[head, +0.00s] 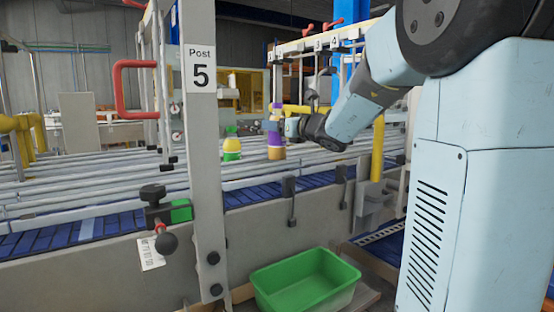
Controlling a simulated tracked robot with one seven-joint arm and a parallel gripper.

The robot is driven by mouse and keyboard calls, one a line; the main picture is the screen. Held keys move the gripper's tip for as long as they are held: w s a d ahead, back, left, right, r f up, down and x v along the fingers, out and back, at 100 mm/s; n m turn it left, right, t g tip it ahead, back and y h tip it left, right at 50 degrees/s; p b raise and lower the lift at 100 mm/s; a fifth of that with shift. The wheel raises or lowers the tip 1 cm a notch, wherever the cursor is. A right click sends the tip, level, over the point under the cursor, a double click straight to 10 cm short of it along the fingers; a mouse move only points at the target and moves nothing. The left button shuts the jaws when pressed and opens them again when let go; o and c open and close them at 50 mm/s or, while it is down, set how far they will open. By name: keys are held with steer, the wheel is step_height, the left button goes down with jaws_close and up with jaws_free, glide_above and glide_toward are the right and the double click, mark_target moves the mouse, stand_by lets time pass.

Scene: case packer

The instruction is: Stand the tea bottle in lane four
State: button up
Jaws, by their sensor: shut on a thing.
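The fingers are small and partly hidden. I cannot tell whether the bottle's base touches the lane. The lanes (110,187) are divided by long grey rails. Small number plates, seemingly 3 and 4 (333,42), hang on the beam above.
A green bin (305,282) sits low in front. A blue belt (60,225) runs along the near side.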

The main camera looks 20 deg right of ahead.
mark_target(282, 148)
steer(key=f, duration=0.3)
steer(key=shift+a+f, duration=0.3)
steer(key=shift+f, duration=1.65)
steer(key=o, duration=1.3)
steer(key=shift+c, duration=0.2)
